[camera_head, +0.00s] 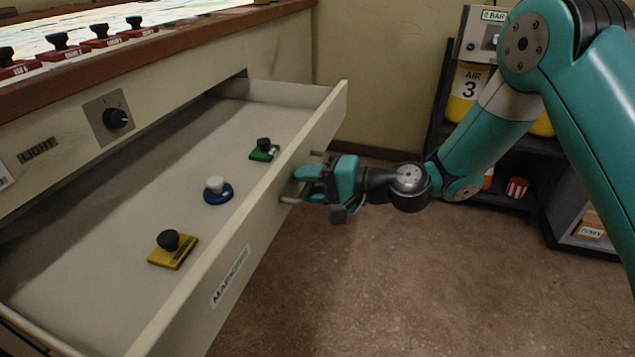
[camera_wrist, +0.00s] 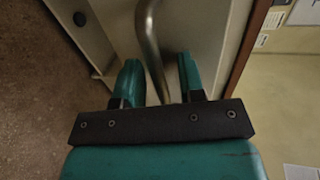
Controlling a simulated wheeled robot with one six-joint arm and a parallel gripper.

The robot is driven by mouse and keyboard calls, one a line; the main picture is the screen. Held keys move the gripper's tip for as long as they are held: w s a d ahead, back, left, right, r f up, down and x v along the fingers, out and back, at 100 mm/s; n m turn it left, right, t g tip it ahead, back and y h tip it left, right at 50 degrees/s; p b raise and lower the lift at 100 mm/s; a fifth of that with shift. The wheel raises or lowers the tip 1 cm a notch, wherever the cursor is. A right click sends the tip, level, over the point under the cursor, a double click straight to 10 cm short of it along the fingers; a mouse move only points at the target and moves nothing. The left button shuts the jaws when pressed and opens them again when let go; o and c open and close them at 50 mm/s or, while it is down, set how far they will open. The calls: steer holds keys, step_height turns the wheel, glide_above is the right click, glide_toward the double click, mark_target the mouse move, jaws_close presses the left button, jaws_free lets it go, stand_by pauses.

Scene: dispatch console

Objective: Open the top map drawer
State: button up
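A wide drawer (camera_head: 175,125) labelled MARKERS stands pulled well out of the console below its top. It holds a green marker (camera_head: 264,150), a blue marker with a white knob (camera_head: 217,190) and a yellow marker (camera_head: 172,250). My gripper (camera_head: 305,183) is at the drawer's front, by the metal handle (camera_head: 290,199). In the wrist view, the curved handle (camera_wrist: 148,35) runs between the two fingers of my gripper (camera_wrist: 160,78). A gap shows between the handle and the right finger, so the fingers look open around it. Any contact at the left finger is unclear.
The console top has a wooden edge (camera_head: 130,58), with several red markers on a lit map. A knob (camera_head: 115,118) and a LIGHT label are on the fascia. A dark shelf (camera_head: 510,155) with a yellow AIR 3 canister stands at the right. The floor before the drawer is clear.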

steer(key=shift+d, duration=0.1)
steer(key=p+v, duration=0.3)
steer(key=v, duration=1.4)
steer(key=shift+d, duration=0.1)
steer(key=s+a+r+n+g+h, duration=0.45)
steer(key=s+n, duration=0.25)
steer(key=s, duration=0.2)
steer(key=s+d+r+n+h, duration=0.2)
steer(key=s+r+h, duration=0.1)
steer(key=s, duration=0.3)
steer(key=s+d+r+n+h, duration=0.2)
steer(key=s+d+r+h, duration=0.1)
steer(key=s, duration=0.3)
step_height(320, 180, up, 32)
steer(key=p, duration=3.1)
steer(key=shift+a+p, duration=0.25)
steer(key=shift+p, duration=0.1)
